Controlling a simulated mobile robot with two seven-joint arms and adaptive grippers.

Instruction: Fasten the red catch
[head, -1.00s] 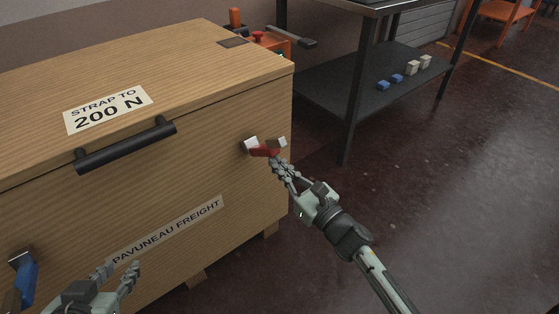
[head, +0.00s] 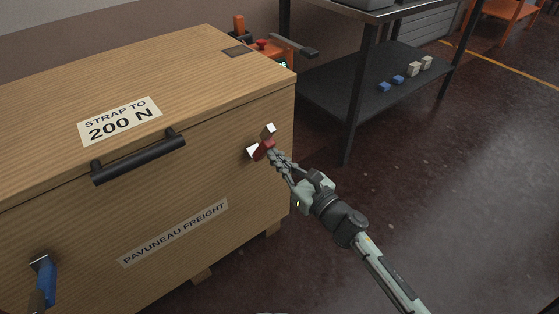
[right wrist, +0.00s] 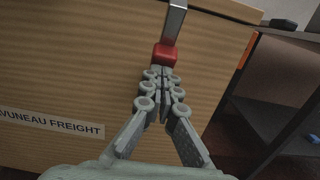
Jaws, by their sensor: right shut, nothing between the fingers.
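The red catch (head: 264,148) is on the front of the wooden crate (head: 215,165), near its right edge below the lid. Bright metal pieces (head: 269,130) show above and to the left of its red part. In the right wrist view the red part (right wrist: 165,54) is a block with a metal strip (right wrist: 174,22) running up from it toward the lid edge. My right gripper (head: 272,158) is shut and empty, its fingertips at the lower end of the red part. They look in contact, but I cannot be sure. My left gripper is out of view.
A blue catch (head: 46,280) is at the crate's lower left. A black handle (head: 140,158) sticks out of the front. A dark shelf table (head: 385,90) with small blocks stands behind at right. The floor (head: 460,220) right of the crate is clear.

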